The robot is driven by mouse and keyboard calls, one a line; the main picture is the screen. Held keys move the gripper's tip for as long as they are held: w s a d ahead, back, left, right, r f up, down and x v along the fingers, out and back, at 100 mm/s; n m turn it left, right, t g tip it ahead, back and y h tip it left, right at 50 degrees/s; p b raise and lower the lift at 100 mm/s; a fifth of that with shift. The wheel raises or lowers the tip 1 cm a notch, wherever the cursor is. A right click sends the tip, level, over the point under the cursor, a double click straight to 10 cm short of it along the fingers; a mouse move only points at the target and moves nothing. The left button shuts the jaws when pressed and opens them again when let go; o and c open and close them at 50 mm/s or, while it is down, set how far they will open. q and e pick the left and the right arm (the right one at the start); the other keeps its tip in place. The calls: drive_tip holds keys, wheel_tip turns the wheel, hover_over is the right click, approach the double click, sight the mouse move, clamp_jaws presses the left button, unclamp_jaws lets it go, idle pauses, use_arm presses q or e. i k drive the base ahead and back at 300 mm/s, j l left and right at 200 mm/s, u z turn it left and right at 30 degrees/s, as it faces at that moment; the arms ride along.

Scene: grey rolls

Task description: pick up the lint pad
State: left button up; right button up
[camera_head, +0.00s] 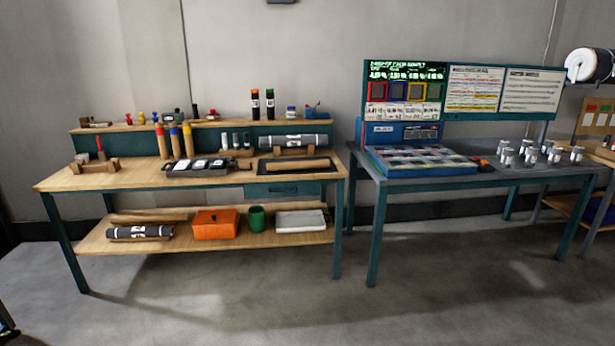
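I cannot tell for sure which thing is the lint pad. A flat whitish-grey slab (301,221) lies at the right end of the wooden lower shelf (185,241) and may be the pad. Nothing lies on top of it that I can make out. A green cup (256,218) and an orange box (215,224) stand to its left. Neither of my grippers shows in the head view.
The workbench (225,181) carries rolls, a dark tray (195,167) and upright tubes (174,143). To its right, a dark table (505,172) holds a blue sorting case (375,165) and several metal cans (528,152). The grey floor (310,310) in front is clear.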

sight(246, 165)
drive_tip(key=i, duration=1.25)
drive_tip(key=i+l, duration=0.15)
drive_tip(key=i, duration=1.1)
